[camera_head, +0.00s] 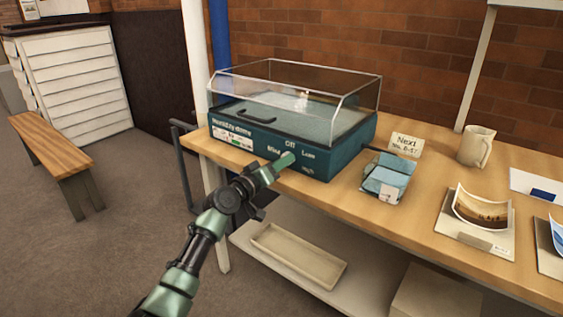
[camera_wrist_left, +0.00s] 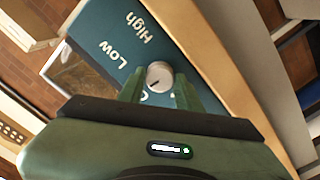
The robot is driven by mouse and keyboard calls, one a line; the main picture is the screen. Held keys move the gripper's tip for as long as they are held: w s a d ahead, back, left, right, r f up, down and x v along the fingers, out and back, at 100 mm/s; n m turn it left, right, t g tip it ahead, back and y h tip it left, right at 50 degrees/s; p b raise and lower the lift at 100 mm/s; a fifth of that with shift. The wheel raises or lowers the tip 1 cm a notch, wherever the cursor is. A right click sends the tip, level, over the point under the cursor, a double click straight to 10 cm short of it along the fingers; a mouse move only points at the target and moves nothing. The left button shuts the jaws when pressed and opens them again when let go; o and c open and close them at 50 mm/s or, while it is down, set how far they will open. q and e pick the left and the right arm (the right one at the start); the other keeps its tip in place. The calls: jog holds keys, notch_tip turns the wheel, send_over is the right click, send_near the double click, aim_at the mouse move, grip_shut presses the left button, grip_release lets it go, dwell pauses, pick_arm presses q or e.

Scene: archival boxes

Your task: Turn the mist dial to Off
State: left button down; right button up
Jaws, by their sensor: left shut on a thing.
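The humidity dome (camera_head: 250,137) is a teal box with a clear lid, standing on the wooden table. Its front carries the labels Off and Low. In the left wrist view the mist dial (camera_wrist_left: 159,73) is a small round pale knob on the teal panel, near the words Low and High. A dark mark on the knob's lower left appears to point toward a letter O, mostly hidden by a finger. My left gripper (camera_head: 287,160) reaches the panel's front. Its green fingers (camera_wrist_left: 159,92) are shut on the knob, one on each side. My right gripper is out of view.
Right of the dome on the table (camera_head: 330,195) are a clear tray of blue packets (camera_head: 386,178), a "Next" card (camera_head: 406,145), a mug (camera_head: 476,146) and a curled photo (camera_head: 482,208). A shelf below holds a shallow tray (camera_head: 298,255). A bench (camera_head: 60,148) stands at left.

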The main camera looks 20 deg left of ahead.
pick_arm(q)
jog(key=shift+f+n, duration=0.1)
jog(key=shift+n, duration=0.5)
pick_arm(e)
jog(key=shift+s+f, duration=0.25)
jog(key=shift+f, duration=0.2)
pick_arm(q)
jog(key=c, duration=1)
grip_release()
jog(key=shift+o, duration=0.2)
jog(key=shift+s+a, duration=0.15)
jog(key=shift+s, duration=0.15)
jog(key=p+v, duration=0.1)
jog(key=v, duration=0.6)
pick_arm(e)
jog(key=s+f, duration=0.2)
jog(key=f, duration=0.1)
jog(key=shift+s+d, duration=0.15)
pick_arm(q)
jog(key=shift+s, duration=0.1)
